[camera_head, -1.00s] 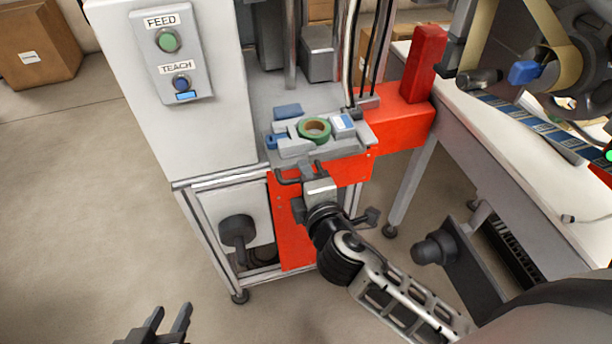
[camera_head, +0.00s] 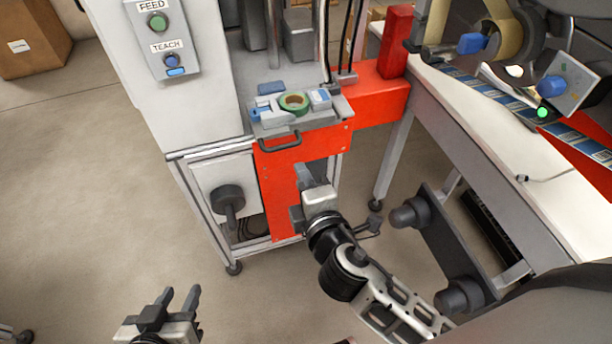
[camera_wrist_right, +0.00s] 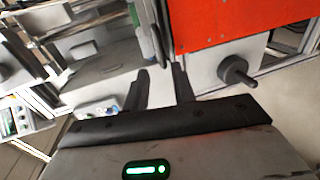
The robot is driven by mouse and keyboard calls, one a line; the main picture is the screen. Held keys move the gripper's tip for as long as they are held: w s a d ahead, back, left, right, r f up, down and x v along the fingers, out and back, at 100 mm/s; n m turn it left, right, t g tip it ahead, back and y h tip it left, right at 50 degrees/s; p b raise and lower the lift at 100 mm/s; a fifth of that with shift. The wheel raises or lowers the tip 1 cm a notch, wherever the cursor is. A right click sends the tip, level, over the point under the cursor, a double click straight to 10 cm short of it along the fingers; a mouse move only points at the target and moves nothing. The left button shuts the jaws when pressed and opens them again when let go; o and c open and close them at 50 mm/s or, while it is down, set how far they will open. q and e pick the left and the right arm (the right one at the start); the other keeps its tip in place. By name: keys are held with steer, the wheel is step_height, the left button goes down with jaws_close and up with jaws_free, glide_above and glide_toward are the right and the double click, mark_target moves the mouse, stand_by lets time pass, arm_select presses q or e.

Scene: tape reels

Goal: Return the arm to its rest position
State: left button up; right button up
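My right gripper (camera_head: 300,192) is in front of the red panel (camera_head: 283,208), below the shelf handle (camera_head: 279,142). In the right wrist view its two dark fingers (camera_wrist_right: 160,82) stand apart with nothing between them. My left gripper (camera_head: 180,297) is low at the left over bare floor, its two fingers apart and empty. A green tape roll (camera_head: 294,104) lies on the small grey shelf (camera_head: 335,110), away from both grippers.
The white table (camera_head: 500,180) with a printed label web (camera_head: 480,93) is at the right. Floor (camera_head: 90,200) at the left is clear.

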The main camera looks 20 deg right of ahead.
stand_by(0.4)
steer(key=s+d+f+m+g+h, duration=0.3)
steer(key=s+d+m+g, duration=0.2)
steer(key=d+m, duration=0.35)
steer(key=s+f+m+g+y, duration=0.25)
steer(key=s+m+g, duration=0.45)
steer(key=s, duration=0.5)
steer(key=w+a+f+t+y, duration=0.2)
steer(key=w+a+t+y, duration=0.2)
steer(key=w+a+t, duration=0.2)
steer(key=shift+w+a+f+t, duration=0.15)
steer(key=shift+a+f+t, duration=0.1)
steer(key=shift+a+t, duration=0.3)
